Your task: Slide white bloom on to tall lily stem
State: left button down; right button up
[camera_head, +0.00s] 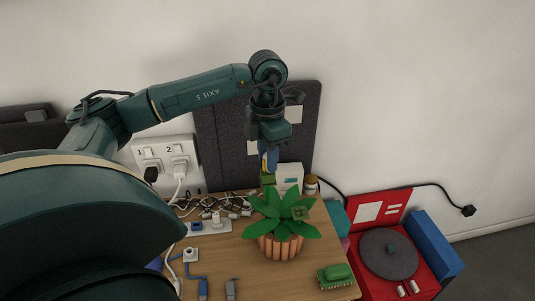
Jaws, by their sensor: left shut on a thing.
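My left gripper (268,164) points down above the potted plant, with yellow and blue at its fingers. It is shut on a small green piece (268,180), held just above the leaves. I cannot tell whether this piece belongs to the bloom. The plant (278,212) has broad green leaves and stands in a ribbed terracotta-coloured pot (280,247) on the wooden table. A small green square part (300,213) shows among its right leaves. I cannot clearly make out a white bloom or a tall stem. My right gripper is not in view.
A green brush-like block (336,275) lies on the table's front right. Tangled cables (215,205) and a white box (289,177) are behind the plant. A grey panel (313,130) stands against the wall. A red record player (390,252) is to the right.

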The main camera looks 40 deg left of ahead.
pick_arm(q)
jog(key=shift+f, duration=0.15)
dwell(0.6)
jog(key=c, duration=1)
grip_release()
jog(key=shift+c, duration=0.2)
notch_tip(320, 180, up, 13)
jog(key=p, duration=0.2)
